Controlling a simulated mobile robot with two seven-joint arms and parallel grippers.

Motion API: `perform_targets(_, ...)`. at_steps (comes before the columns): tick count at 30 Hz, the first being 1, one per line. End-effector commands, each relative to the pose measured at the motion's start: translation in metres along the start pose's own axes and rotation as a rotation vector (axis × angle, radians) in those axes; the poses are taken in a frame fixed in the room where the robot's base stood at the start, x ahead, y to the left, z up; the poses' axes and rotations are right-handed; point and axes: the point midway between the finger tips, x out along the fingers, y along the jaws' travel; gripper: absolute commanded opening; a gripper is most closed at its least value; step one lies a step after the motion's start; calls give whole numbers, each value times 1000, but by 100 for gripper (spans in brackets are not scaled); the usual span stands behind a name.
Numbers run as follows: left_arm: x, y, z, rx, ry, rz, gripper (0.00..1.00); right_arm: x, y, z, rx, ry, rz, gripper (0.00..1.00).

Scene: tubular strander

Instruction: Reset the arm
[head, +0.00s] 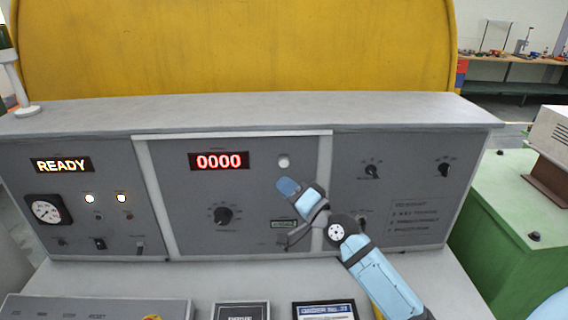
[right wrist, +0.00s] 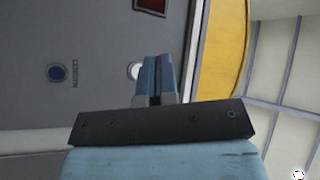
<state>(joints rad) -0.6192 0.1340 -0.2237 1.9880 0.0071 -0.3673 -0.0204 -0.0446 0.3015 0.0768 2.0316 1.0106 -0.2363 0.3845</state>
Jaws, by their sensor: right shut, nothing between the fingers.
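My right arm (head: 380,280) comes in from the lower right in the head view, bent at a joint in front of the grey control panel (head: 180,205). Its right gripper (head: 288,187) is shut and empty, pointing up and left, just below a pale round button (head: 283,161). In the right wrist view the shut blue fingers (right wrist: 156,78) show side by side, with a white round part (right wrist: 133,70) partly hidden behind them. I cannot tell whether they touch the panel. My left gripper is not in view.
The panel carries a READY display (head: 62,165), a red 0000 display (head: 219,161), a gauge (head: 47,210) and a black knob (head: 223,215). A yellow housing (head: 235,50) rises behind. A green cabinet (head: 515,235) stands at right. A desk ledge with cards (head: 325,310) lies below.

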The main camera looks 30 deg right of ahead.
Motion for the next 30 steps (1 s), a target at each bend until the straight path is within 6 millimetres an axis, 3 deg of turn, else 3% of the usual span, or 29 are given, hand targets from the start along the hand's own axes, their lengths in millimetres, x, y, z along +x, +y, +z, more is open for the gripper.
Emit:
perform_targets(19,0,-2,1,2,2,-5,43,-1,2,3,-6,-5,7,0)
perform_targets(23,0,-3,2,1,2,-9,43,-21,28,42,-100,-64,80,0)
perform_targets(26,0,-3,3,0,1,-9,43,-54,58,95,-238,-157,170,0)
perform_targets(30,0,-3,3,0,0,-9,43,-118,94,175,-467,-330,283,0)
